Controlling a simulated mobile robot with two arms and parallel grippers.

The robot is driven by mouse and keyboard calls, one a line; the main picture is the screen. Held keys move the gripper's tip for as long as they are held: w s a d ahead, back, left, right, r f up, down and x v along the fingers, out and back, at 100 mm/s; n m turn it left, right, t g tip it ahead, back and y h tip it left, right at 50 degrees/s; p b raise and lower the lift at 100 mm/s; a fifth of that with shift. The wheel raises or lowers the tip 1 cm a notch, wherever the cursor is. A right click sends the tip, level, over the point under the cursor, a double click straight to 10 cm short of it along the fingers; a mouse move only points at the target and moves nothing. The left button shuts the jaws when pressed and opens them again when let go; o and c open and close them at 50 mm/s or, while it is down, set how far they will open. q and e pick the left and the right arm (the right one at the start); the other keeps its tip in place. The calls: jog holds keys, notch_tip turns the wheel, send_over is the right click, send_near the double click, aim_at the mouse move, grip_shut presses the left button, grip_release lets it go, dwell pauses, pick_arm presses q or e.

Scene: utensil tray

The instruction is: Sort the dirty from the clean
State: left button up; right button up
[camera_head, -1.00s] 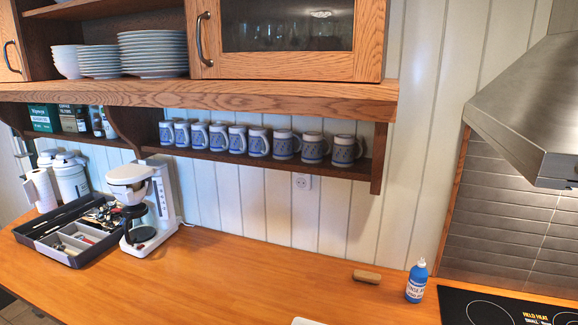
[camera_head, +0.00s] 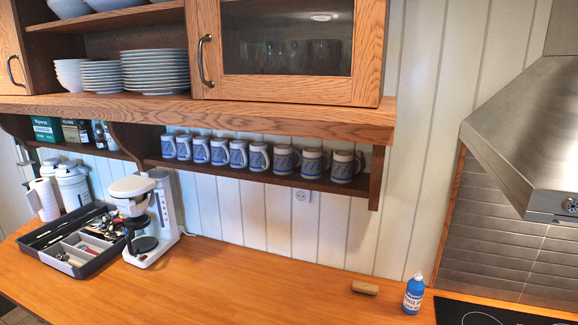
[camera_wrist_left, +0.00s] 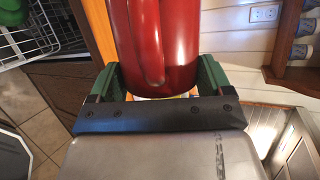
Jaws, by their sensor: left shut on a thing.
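My left gripper (camera_wrist_left: 157,82) shows in the left wrist view, its green fingers shut on a red mug-like vessel (camera_wrist_left: 180,40). The vessel has a rounded body and a long handle facing the camera; its top is cut off by the frame. The dark utensil tray (camera_head: 79,267) lies on the counter at the left in the head view, with assorted cutlery in its compartments. I cannot tell which pieces are dirty. Neither gripper shows in the head view, and my right gripper is in no view.
A white coffee maker (camera_head: 164,215) stands beside the tray. Several blue-and-white mugs (camera_head: 257,157) line the shelf. A blue bottle (camera_head: 414,295) and brown block (camera_head: 365,288) are at right. The counter's middle is clear. A dish rack (camera_wrist_left: 30,38) shows in the wrist view.

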pick_arm(q)
jog(key=m, duration=0.3)
jog(key=shift+m, duration=0.3)
jog(key=m, duration=0.3)
jog(key=shift+m, duration=1.4)
jog(key=shift+m, duration=0.7)
jog(key=m, duration=0.4)
jog(key=shift+m, duration=0.3)
